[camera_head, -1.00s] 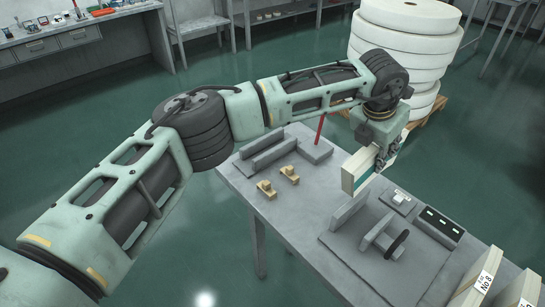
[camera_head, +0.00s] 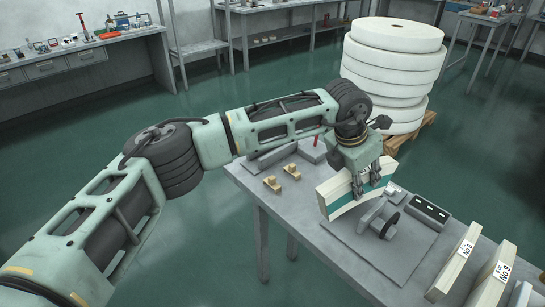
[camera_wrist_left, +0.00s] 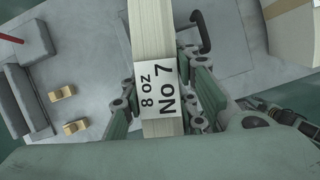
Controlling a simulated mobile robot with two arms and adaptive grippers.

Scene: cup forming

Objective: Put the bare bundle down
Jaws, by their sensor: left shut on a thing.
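The bundle (camera_head: 334,197) is a cream stack of blanks with a curved side and a teal stripe. My left gripper (camera_head: 367,184) is shut on it, one finger on each side, and holds it upright over the left part of the grey fixture plate (camera_head: 398,258). I cannot tell whether its lower edge touches anything. In the left wrist view the bundle (camera_wrist_left: 153,30) runs between the fingers of the left gripper (camera_wrist_left: 158,108), and its white label (camera_wrist_left: 158,95) reads "8 oz No 7". The bundle hides part of the fixture.
A grey upright block (camera_head: 370,213) and a black handle (camera_head: 390,226) stand close by the bundle. A black box (camera_head: 429,213) with green marks lies behind. Labelled bundles (camera_head: 455,262) stand at the right. Small yellow pieces (camera_head: 272,184) lie at the left. The plate's front is clear.

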